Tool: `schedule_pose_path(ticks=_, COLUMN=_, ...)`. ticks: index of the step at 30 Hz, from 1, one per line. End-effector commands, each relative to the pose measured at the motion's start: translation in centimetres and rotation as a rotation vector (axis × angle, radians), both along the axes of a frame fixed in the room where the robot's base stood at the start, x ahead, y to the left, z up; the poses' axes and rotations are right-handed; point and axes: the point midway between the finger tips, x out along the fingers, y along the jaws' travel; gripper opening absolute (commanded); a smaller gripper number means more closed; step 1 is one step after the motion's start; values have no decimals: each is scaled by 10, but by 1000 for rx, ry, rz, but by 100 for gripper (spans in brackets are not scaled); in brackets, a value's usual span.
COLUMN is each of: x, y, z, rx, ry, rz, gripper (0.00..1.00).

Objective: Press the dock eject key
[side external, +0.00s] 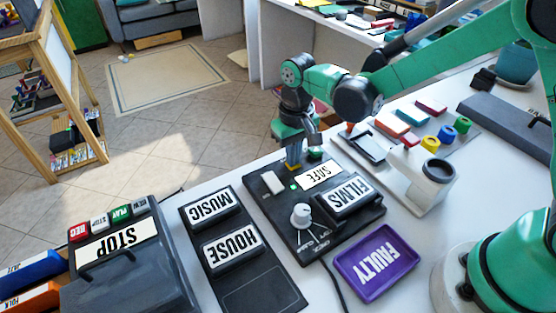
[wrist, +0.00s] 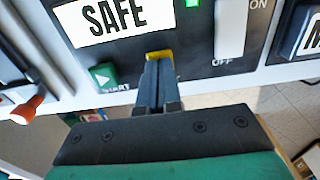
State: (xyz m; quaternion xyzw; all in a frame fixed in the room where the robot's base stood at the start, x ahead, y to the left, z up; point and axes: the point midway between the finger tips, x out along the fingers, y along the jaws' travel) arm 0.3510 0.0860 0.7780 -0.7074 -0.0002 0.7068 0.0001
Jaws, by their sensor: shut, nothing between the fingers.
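The black dock panel (side external: 283,222) lies on the white table in the side view, with a white SAFE plate (side external: 320,175), which also shows in the wrist view (wrist: 112,18). A green key marked START (wrist: 103,75) is left of my fingers in the wrist view. My gripper (wrist: 158,55) is shut and empty, its fingers together and yellow at the tip. It is at the panel's far edge in the side view (side external: 293,163), between the START key and the switch. No key with a readable eject label shows; my fingers cover part of that edge. Whether they touch the panel is unclear.
A white ON/OFF switch (wrist: 231,28) and a lit green lamp (wrist: 190,3) are close to my fingers. A FILMS block (side external: 346,198) and white knob (side external: 300,215) are on the panel. A purple FAULTY tray (side external: 376,291) and a white stand (side external: 411,180) are nearby.

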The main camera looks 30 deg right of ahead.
Motion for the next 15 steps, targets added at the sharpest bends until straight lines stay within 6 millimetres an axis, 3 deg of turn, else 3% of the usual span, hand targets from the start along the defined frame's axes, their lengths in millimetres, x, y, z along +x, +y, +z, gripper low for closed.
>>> schedule_pose_path(ticks=15, x=0, y=0, z=106, rx=0, ry=1, rz=0, gripper=0)
